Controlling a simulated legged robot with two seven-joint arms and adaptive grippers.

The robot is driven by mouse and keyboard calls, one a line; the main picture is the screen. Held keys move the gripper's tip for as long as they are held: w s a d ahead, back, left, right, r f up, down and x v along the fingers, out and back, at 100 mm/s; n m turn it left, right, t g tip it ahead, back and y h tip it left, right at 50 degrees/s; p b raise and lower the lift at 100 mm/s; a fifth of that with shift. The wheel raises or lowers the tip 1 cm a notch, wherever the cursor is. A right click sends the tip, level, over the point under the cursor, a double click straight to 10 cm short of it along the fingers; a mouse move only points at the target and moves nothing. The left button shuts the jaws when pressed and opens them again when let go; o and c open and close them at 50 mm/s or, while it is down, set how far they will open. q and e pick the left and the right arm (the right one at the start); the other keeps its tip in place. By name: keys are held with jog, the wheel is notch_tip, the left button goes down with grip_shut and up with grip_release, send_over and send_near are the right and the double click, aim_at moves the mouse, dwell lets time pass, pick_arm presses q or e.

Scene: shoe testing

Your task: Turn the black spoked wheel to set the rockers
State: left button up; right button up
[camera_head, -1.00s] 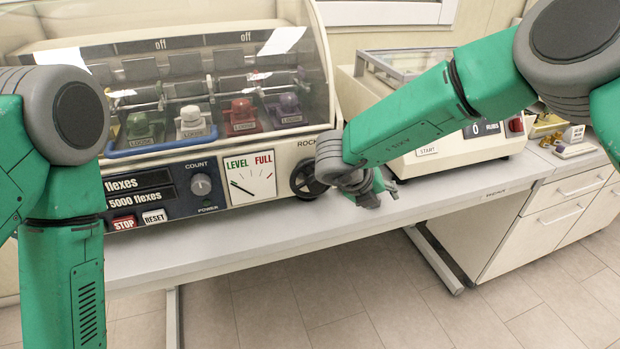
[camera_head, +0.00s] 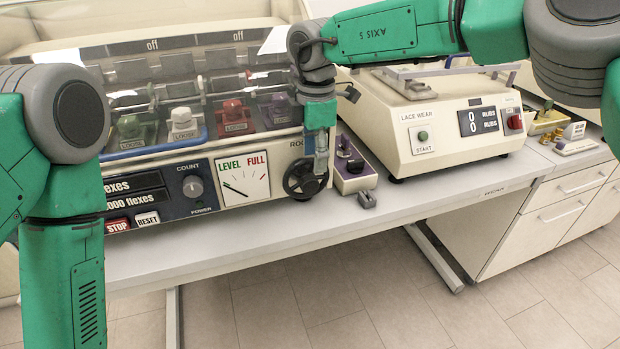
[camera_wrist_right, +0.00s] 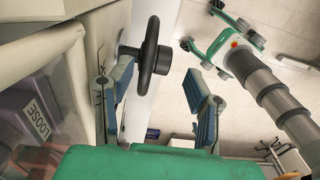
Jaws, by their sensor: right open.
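The black spoked wheel (camera_head: 306,179) is on the right end of the flexing machine's front. My right gripper (camera_head: 320,160) points down at the wheel from above, its fingers overlapping the wheel's right side in the head view. In the right wrist view the wheel (camera_wrist_right: 148,55) shows between the two spread fingers of the open right gripper (camera_wrist_right: 163,80). I cannot tell whether a finger touches the rim. The LEVEL/FULL dial (camera_head: 244,178) has its needle slanting. The coloured clamps (camera_head: 232,115) behind the clear cover carry LOOSE labels. My left gripper is out of view.
The lace wear machine (camera_head: 424,125) stands further right. The bench front strip (camera_head: 250,237) is clear. The machine's STOP and RESET buttons (camera_head: 148,219) are at the left.

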aim_at(315, 176)
jog(key=f, duration=0.4)
jog(key=a+f, duration=0.1)
jog(key=f, duration=0.1)
jog(key=shift+f, duration=0.15)
jog(key=shift+s+a, duration=0.15)
jog(key=shift+a, duration=0.1)
jog(key=shift+d, duration=0.2)
jog(key=shift+c, duration=0.4)
jog(key=shift+d, duration=0.3)
jog(key=c, duration=0.7)
jog(key=shift+w+d+f, duration=0.1)
jog(key=shift+w+d, duration=0.15)
jog(key=shift+d, duration=0.1)
jog(key=shift+c, duration=1)
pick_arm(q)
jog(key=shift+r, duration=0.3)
pick_arm(e)
jog(key=shift+s+a, duration=0.15)
jog(key=shift+a, duration=0.1)
